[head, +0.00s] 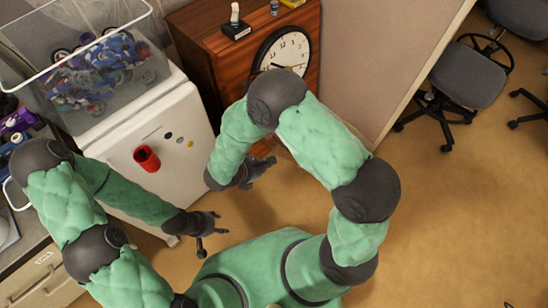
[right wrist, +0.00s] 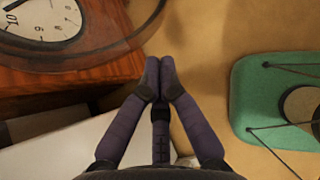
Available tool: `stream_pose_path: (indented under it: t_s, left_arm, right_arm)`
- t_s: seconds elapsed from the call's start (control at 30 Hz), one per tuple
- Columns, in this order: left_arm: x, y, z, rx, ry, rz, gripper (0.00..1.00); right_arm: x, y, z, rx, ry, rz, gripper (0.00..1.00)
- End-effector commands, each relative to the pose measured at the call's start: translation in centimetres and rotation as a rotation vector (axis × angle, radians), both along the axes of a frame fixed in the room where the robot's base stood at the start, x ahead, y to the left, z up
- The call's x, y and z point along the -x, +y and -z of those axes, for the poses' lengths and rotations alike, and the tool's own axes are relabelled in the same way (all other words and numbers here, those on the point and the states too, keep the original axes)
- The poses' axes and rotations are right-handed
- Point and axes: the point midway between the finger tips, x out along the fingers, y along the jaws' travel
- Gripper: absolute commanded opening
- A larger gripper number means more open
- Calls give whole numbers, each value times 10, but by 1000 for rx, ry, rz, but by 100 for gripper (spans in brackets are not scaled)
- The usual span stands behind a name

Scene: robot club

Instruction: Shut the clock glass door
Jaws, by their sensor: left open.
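The clock has a round white face (head: 283,50) with a black rim, set in the front of a brown wooden cabinet (head: 200,38). In the right wrist view, the clock face (right wrist: 40,17) shows at the top left. The round glass door's curved brown rim (right wrist: 125,47) stands out beyond the face, so the door looks ajar. My left gripper (head: 211,221) is open and empty, lower left, away from the clock.
A white cabinet (head: 195,115) with a red cup-like holder (head: 147,158) stands left of the clock case, with a clear bin (head: 140,88) of toy vehicles on top. A beige partition (head: 365,60) stands to the right. Office chairs (head: 468,75) are farther right; floor between is clear.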

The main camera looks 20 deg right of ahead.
Motion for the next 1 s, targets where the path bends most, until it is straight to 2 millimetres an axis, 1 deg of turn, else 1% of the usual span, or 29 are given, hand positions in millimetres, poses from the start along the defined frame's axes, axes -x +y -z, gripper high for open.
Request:
stream_pose_path:
  t_s: [0.07,0.17,0.63,0.8,1.0]
  left_arm:
    - [0,0,3,0,1,1,56]
    - [0,0,8,0,1,1,56]
    - [0,0,41,0,1,0,56]
    - [0,0,47,0,1,0,56]
    - [0,0,50,0,0,0,56]
  right_arm:
    - [-2,-3,3,7,-4,-4,0]
    - [-5,-11,12,6,-2,-1,0]
    - [-26,-67,74,5,0,2,0]
    - [-36,-89,71,3,-3,3,0]
    - [-41,-101,70,2,-2,0,0]
